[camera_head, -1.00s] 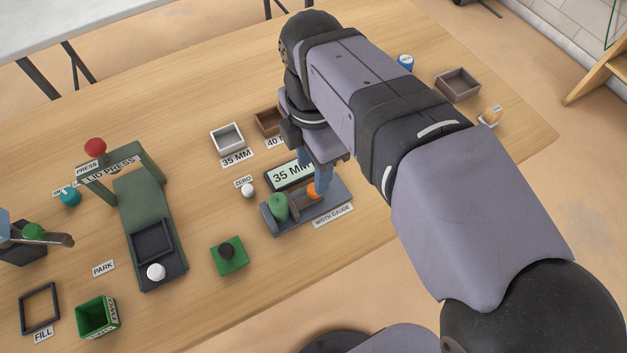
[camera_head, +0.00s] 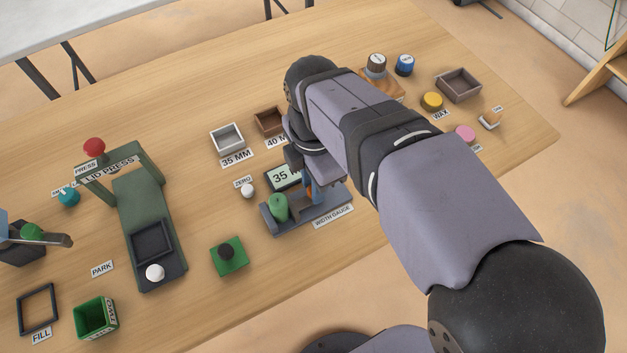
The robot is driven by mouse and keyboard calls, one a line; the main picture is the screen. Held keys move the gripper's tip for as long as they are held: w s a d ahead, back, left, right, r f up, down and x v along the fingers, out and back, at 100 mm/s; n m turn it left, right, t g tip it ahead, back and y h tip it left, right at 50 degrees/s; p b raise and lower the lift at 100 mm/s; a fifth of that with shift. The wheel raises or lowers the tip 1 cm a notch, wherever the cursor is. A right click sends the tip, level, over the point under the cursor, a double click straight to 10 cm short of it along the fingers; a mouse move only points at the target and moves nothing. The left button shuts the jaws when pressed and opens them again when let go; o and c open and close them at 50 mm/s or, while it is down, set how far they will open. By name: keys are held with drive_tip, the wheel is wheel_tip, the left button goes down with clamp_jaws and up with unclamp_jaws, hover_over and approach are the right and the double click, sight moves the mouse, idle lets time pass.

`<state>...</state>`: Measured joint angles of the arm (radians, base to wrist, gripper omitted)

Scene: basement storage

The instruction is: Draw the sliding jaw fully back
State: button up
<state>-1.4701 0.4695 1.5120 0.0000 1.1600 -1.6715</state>
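The width gauge (camera_head: 284,228) is a grey channel lying on the table, with a label in front. A green cylinder (camera_head: 279,207) stands in its left part. An orange knob (camera_head: 309,194), apparently on the sliding jaw, barely shows in the middle; the jaw itself is mostly hidden by my gripper. My gripper (camera_head: 312,190) points down over the gauge, its blue fingers at the orange knob. I cannot tell whether they are shut on it.
The white ZERO knob (camera_head: 248,190) and a green block with a black knob (camera_head: 228,256) stand left of the gauge. The green lid press (camera_head: 140,210) is further left. Two small trays (camera_head: 228,139) sit behind. My arm spans the table's right side.

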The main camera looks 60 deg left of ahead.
clamp_jaws()
drive_tip(key=shift+w+r+p, duration=0.2)
drive_tip(key=shift+w+p, duration=0.65)
drive_tip(key=shift+w, duration=0.55)
drive_tip(key=shift+w+f, duration=0.15)
drive_tip(key=shift+w, duration=0.05)
drive_tip(key=o, duration=0.8)
unclamp_jaws()
drive_tip(key=shift+o, duration=0.2)
wheel_tip(320, 180, up, 7)
